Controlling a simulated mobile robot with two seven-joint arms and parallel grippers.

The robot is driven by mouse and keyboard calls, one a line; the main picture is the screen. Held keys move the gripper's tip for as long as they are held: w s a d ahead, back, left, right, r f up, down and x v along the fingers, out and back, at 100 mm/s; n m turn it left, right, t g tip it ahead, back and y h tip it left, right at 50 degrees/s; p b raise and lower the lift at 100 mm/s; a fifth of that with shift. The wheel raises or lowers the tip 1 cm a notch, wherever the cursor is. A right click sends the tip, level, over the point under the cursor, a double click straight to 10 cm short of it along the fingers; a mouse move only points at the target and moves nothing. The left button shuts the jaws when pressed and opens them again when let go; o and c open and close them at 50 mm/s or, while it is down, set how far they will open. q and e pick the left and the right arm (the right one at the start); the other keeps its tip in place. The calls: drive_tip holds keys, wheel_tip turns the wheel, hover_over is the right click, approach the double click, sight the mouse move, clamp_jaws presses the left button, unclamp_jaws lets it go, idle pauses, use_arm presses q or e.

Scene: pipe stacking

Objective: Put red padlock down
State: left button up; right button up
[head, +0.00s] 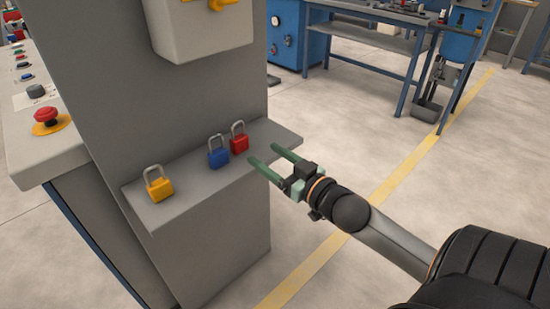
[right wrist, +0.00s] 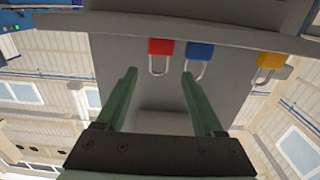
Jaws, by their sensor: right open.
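The red padlock (head: 239,143) stands upright on the grey shelf (head: 186,196), next to the blue padlock (head: 219,157). My right gripper (head: 262,159) is open and empty, with its green fingers pointing at the shelf just right of the red padlock. A gap shows between the fingers and the padlock. In the right wrist view, which appears upside down, the red padlock (right wrist: 160,48) lies beyond the two spread fingertips (right wrist: 161,72). Its shackle shows between them, clear of both. My left gripper is in neither view.
A yellow padlock (head: 159,188) stands at the shelf's left end. A grey box (head: 205,35) with a yellow part is on the panel above the shelf. A console with a red button (head: 46,115) stands at the left. Open floor lies right of the shelf.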

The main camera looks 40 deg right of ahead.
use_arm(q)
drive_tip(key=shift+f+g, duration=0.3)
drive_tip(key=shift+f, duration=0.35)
use_arm(e)
drive_tip(key=s+a+f+n+y, duration=0.2)
drive_tip(key=s+a, duration=0.2)
drive_tip(key=a, duration=0.5)
drive_tip(key=s+a+f+n+y, duration=0.2)
drive_tip(key=s+a+f, duration=0.1)
drive_tip(key=a, duration=0.6)
drive_tip(key=shift+s+a+f, duration=0.25)
drive_tip(key=shift+s, duration=0.2)
